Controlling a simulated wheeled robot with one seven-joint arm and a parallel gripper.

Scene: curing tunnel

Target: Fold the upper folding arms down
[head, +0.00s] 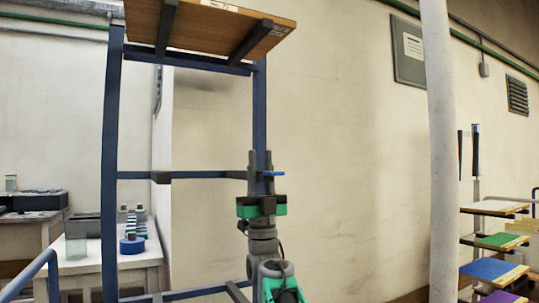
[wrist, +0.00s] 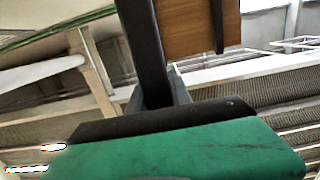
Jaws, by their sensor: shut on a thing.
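A tall blue rack frame (head: 110,120) stands in front of me. Two dark folding arms, the left one (head: 166,25) and the right one (head: 250,40), stick out under a wooden board (head: 215,22) at its top. My gripper (head: 260,163) points up at the right post, at mid-height, well below the board. In the wrist view its grey fingertips (wrist: 172,92) are closed around a dark bar (wrist: 147,45). I cannot tell whether this bar is a folding arm or part of the post. The board (wrist: 192,28) and one dark arm (wrist: 217,25) show above.
A crossbar (head: 205,174) joins the posts at mid-height, with a dark bracket (head: 161,177) at the left. A white pole (head: 439,150) stands at the right, before a stepped rack of coloured boards (head: 490,270). A table (head: 130,262) with small parts stands behind at the left.

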